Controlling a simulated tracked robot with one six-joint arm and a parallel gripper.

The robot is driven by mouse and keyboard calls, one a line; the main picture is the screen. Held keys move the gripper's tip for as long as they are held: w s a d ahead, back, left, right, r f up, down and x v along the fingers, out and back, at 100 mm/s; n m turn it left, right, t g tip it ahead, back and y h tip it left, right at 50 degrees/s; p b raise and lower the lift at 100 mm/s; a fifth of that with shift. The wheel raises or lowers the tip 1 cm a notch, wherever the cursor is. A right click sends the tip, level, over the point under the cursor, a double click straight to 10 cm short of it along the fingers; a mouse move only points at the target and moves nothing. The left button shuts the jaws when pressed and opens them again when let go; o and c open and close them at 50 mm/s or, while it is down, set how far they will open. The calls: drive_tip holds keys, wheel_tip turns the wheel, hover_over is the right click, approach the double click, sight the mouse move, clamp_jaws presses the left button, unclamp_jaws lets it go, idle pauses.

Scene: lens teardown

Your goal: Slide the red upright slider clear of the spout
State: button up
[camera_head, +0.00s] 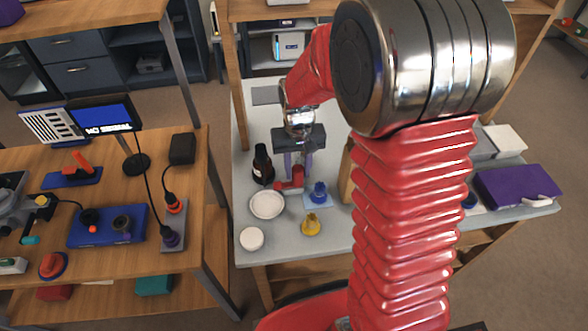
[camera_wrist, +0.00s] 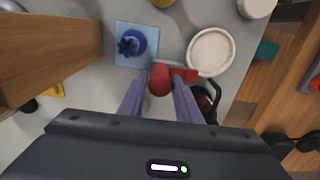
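The red slider (camera_head: 297,174) stands on the grey bench, with a low red part (camera_head: 284,185) reaching left at its foot. In the wrist view its rounded red top (camera_wrist: 160,79) shows between the fingertips, and a red bar (camera_wrist: 188,75) extends right behind the right fingertip. My gripper (camera_head: 296,177) points down over it; in the wrist view my gripper (camera_wrist: 159,84) has its two purple fingers apart, one on each side of the red top. I cannot tell whether either finger touches it. I cannot make out the spout clearly.
A blue knobbed part (camera_head: 319,192) on a light blue pad stands close by. A white dish (camera_head: 267,204), a dark bottle (camera_head: 263,164), a yellow part (camera_head: 311,225) and a white round lid (camera_head: 252,239) surround the spot. A wooden post (camera_wrist: 50,55) rises on the wrist view's left.

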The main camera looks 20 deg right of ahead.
drive_tip(key=shift+o, duration=0.9)
drive_tip(key=shift+r, duration=0.1)
wheel_tip(320, 180, up, 14)
drive_tip(key=shift+f, duration=0.25)
drive_tip(key=s+r+t, duration=0.2)
drive_tip(key=s+r, duration=0.1)
drive_tip(key=s, duration=0.6)
drive_tip(key=s+r+n+t, duration=0.1)
drive_tip(key=s+r+t, duration=0.2)
drive_tip(key=s, duration=0.7)
drive_tip(key=shift+s+a+r+t, duration=0.2)
drive_tip(key=shift+a+r+t, duration=0.1)
drive_tip(key=shift+r, duration=0.2)
